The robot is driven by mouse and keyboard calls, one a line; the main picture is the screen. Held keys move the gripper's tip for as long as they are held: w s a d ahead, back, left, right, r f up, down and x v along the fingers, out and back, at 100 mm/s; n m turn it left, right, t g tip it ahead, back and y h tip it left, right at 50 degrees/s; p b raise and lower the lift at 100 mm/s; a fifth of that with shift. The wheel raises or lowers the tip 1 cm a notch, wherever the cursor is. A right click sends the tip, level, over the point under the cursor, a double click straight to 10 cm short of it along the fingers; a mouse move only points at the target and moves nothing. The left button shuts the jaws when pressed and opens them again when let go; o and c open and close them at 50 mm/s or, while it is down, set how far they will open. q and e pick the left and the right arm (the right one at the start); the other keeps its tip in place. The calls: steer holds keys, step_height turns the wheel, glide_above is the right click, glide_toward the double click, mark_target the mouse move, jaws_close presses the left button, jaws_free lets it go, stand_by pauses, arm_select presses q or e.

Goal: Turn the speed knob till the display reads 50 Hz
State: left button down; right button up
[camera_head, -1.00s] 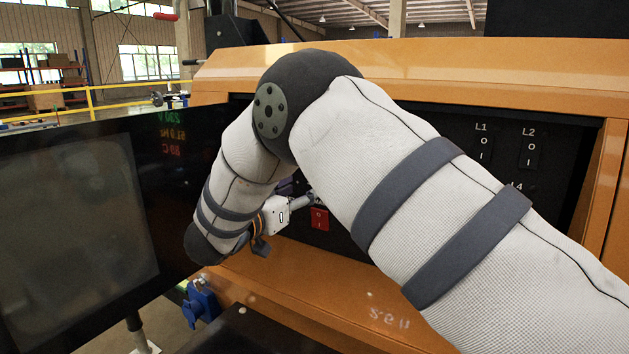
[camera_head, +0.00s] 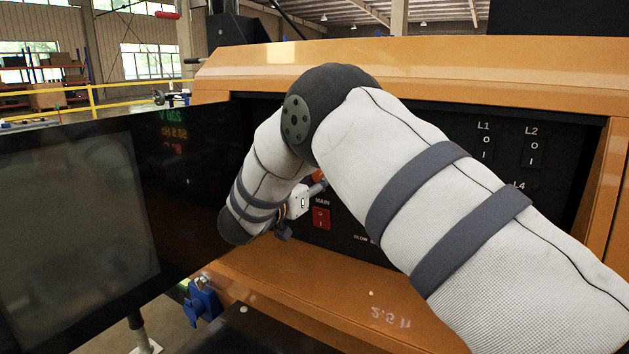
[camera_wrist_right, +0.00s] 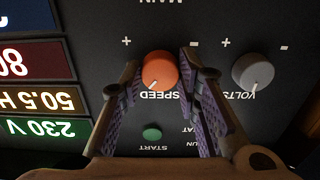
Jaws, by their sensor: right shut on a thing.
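The orange speed knob (camera_wrist_right: 159,69) is in the right wrist view, which sees the panel upside down. Its white pointer mark is turned toward the SPEED label. My right gripper (camera_wrist_right: 158,80) is shut on the knob, one purple-padded finger on each side. The frequency display (camera_wrist_right: 38,101) is amber and reads 50.5 Hz. In the head view, my right gripper (camera_head: 314,188) is at the panel, mostly hidden by my own arm, and a bit of the orange knob (camera_head: 319,176) shows. My left gripper is not in view.
A grey VOLTS knob (camera_wrist_right: 252,70) sits beside the speed knob, and a green START button (camera_wrist_right: 152,134) is near the fingers. The red MAIN switch (camera_head: 321,218) is close to the gripper. A dark open door (camera_head: 75,215) stands at the left.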

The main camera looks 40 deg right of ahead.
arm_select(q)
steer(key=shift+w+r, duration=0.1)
arm_select(e)
steer(key=shift+n, duration=0.3)
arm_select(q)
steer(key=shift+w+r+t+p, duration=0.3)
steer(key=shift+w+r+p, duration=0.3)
arm_select(e)
steer(key=shift+n, duration=3.6)
steer(key=o, duration=1.2)
steer(key=shift+c, duration=0.2)
